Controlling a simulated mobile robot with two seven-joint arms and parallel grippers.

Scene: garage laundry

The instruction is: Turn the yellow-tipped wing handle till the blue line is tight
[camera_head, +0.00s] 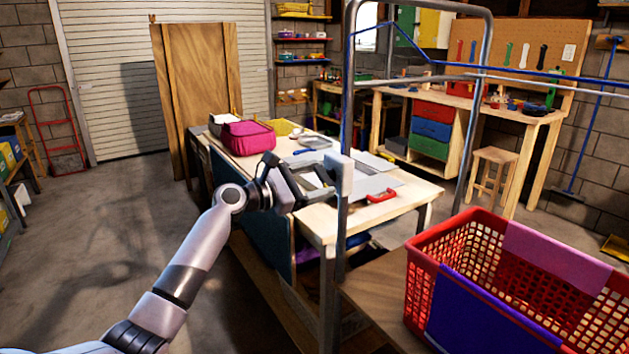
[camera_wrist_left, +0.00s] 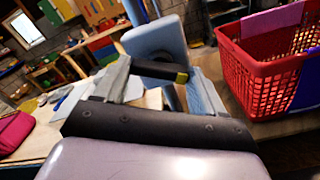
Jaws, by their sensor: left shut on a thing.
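My left gripper (camera_head: 316,182) is at the pale block (camera_head: 340,174) on the upright grey metal post. In the left wrist view my left gripper (camera_wrist_left: 160,72) has its two fingers on either side of the dark wing handle (camera_wrist_left: 158,69), shut on it. A yellow tip (camera_wrist_left: 182,77) shows at the handle's right end, beside the right finger. The pale block (camera_wrist_left: 155,38) stands just behind the handle. The blue line (camera_head: 500,70) runs from the post, bends down, then crosses to the right edge; its tightness is hard to judge. My right gripper is not in view.
A red laundry basket (camera_head: 430,262) with purple and pink cloths stands at the lower right, close to the post. A workbench (camera_head: 420,191) with a magenta bag (camera_head: 247,138) and a red-handled tool (camera_head: 381,196) lies behind my gripper. The floor at left is clear.

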